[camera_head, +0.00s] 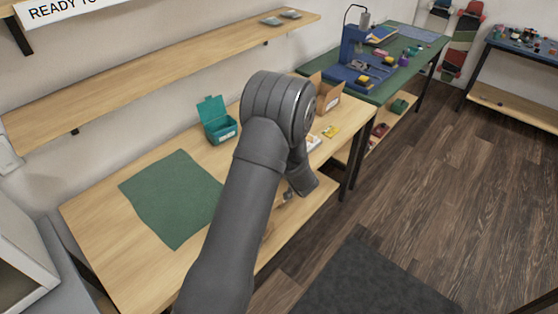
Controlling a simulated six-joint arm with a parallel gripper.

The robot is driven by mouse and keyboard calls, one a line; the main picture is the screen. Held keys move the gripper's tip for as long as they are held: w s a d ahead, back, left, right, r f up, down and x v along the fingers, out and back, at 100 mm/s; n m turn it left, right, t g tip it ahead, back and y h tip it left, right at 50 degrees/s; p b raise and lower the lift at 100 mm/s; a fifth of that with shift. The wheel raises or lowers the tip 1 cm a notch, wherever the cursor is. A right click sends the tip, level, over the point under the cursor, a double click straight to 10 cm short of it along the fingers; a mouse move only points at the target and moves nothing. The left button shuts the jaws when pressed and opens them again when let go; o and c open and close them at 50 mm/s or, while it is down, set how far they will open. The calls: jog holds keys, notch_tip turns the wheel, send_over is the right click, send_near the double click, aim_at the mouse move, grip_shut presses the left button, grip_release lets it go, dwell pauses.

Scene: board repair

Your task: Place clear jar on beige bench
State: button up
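The beige bench (100,218) is a light wooden table along the wall, with a green mat lying on it. My arm reaches across the bench, and its end bends down near the bench's right front edge. My gripper (284,197) is mostly hidden behind my own arm; only a small, unclear part shows by the front edge, and its fingers cannot be made out. I cannot pick out a clear jar in this view; if it is near my gripper, my arm hides it.
A teal open box (217,121) stands at the bench's back, and a cardboard box (329,98) at its right end. The green mat (173,197) is bare. A green-topped table (396,72) with a blue machine (350,66) stands beyond. A shelf (160,65) runs above.

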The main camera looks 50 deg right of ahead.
jog(key=shift+f, duration=0.4)
jog(key=shift+f, duration=0.15)
jog(key=o, duration=1)
jog(key=shift+c, duration=0.2)
jog(key=shift+s+r, duration=0.25)
jog(key=v, duration=1.1)
jog(key=shift+s+a, duration=0.2)
jog(key=shift+a, duration=0.05)
